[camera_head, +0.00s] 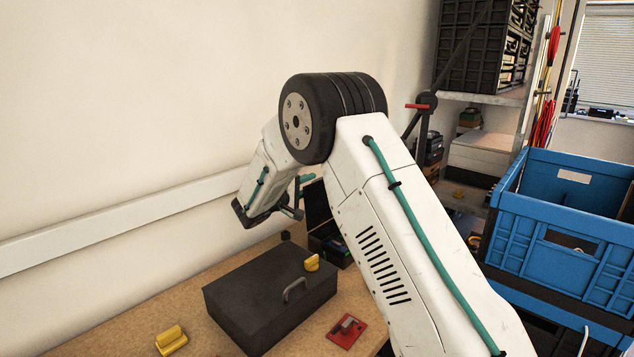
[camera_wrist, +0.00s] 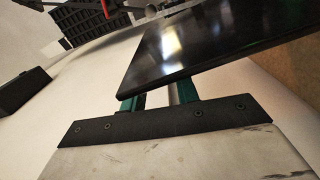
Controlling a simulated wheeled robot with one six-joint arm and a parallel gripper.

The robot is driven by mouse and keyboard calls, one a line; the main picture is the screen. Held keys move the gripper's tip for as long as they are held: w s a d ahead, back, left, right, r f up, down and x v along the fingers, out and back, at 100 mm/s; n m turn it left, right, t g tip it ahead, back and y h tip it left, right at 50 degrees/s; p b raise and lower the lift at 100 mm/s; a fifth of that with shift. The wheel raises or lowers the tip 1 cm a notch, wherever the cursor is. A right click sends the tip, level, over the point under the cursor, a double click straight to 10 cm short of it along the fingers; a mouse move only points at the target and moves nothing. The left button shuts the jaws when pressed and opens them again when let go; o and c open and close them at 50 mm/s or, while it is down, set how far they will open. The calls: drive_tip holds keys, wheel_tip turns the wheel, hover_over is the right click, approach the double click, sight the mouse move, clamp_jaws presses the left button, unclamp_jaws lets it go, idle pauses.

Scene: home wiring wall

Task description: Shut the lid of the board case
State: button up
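The board case (camera_head: 331,246) is a small dark case on the workbench, partly hidden behind my arm. Its black lid (camera_head: 318,204) stands raised at the back, and green and blue contents show inside. In the wrist view a glossy black panel, apparently the lid (camera_wrist: 210,45), fills the upper right, close before my gripper. My gripper (camera_head: 301,186) is beside the lid on its left in the head view. Its two teal fingers (camera_wrist: 162,96) stand apart at their bases, but the panel hides their tips. I cannot tell whether they touch the lid. Nothing held is visible.
Another yellow piece (camera_head: 171,340) and a red item (camera_head: 346,331) lie nearby. The wall rail (camera_head: 120,220) runs behind; a blue crate (camera_head: 560,235) stands right.

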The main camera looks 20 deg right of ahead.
drive_tip(key=shift+x, duration=1.95)
clamp_jaws()
